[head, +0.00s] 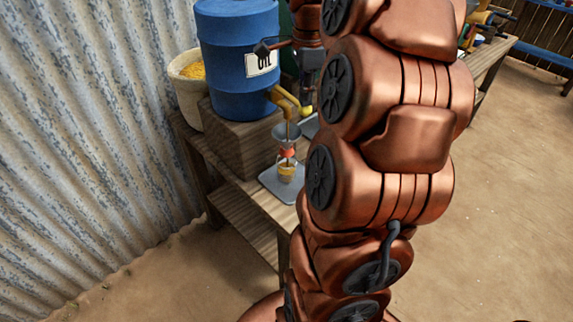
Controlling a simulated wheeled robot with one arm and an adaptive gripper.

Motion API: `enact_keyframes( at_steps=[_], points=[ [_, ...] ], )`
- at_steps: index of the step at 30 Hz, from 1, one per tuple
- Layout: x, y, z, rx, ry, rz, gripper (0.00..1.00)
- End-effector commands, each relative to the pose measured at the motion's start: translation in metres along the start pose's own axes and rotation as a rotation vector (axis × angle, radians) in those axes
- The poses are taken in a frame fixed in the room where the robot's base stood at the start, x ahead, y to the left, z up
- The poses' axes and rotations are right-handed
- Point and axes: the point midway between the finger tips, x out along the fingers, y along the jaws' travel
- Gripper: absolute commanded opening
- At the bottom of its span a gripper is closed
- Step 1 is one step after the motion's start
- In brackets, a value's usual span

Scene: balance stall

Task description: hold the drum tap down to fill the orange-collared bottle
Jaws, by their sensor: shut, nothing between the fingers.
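Below the tap, a clear funnel (286,132) sits in the bottle (287,172), which has an orange collar (287,153). The bottle is upright and has amber liquid in its lower part. A thin amber streak shows between the spout and the funnel. My gripper (304,92) is shut and empty, close beside the tap at its right. My arm hides part of it, and I cannot tell whether it touches the tap.
The bottle stands on a grey plate (270,186) on the wooden bench (243,222). A pale bucket of yellow grain (186,88) is left of the drum. A corrugated metal wall (90,130) closes the left side. Sandy ground (490,200) is open at right.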

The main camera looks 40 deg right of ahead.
Motion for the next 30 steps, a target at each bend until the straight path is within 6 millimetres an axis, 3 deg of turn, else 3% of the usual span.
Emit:
enact_keyframes(
  at_steps=[16,25,30],
  points=[
    [-0.002,0.0,0.0,0.0,0.0,-0.001,0.0],
    [-0.044,-0.001,0.0,0.001,0.0,-0.003,0.0],
    [-0.049,0.0,0.0,0.0,0.0,0.001,0.0]
  ],
)
